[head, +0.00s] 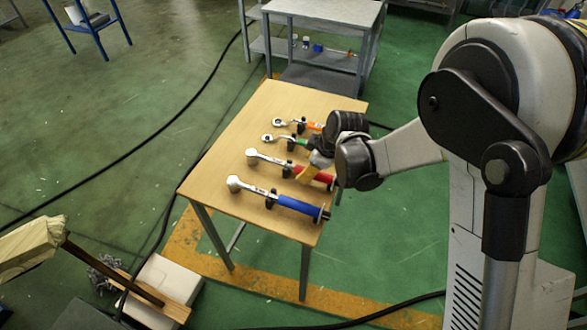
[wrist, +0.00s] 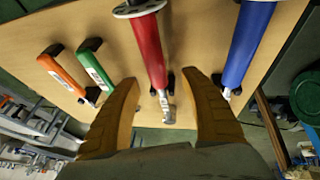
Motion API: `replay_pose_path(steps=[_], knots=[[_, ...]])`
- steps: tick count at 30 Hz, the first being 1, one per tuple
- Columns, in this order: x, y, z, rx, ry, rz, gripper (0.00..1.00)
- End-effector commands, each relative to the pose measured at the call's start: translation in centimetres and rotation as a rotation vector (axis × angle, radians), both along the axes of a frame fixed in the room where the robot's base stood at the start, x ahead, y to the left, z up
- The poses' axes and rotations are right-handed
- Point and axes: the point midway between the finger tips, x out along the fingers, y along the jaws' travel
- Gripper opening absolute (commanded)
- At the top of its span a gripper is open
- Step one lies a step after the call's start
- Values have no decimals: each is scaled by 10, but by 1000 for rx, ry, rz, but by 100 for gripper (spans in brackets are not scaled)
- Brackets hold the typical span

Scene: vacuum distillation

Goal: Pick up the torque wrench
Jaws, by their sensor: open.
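Wrenches with orange (head: 314,126), green (head: 301,143), red (head: 314,175) and blue (head: 297,206) handles lie side by side on a wooden table, on small black holders. Each has a silver ratchet head toward the left in the head view. The pictures do not tell which one the task means. My gripper (head: 310,170) is over the red-handled wrench. In the wrist view my gripper (wrist: 162,82) is open, its two tan fingers on either side of the red wrench (wrist: 148,45). The blue wrench (wrist: 246,45) is just right of the right finger. Contact cannot be told.
The wooden table (head: 225,165) is bare along its left part. A grey shelf cart (head: 322,12) stands behind it with small items on its lower shelf. A white box (head: 168,285) and a wooden board lie on the floor at lower left. Black cables cross the green floor.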

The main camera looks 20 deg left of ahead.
Motion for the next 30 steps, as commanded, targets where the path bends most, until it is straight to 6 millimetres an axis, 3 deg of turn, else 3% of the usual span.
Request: replay_pose_path(steps=[12,19,20,24,25,30], knots=[[13,16,-47,0,0,-1,53],[14,17,-48,0,0,-1,53],[14,17,-48,0,0,-1,48],[14,17,-48,0,0,-1,5],[14,17,-48,0,0,-1,0],[14,18,-47,1,0,-2,0]])
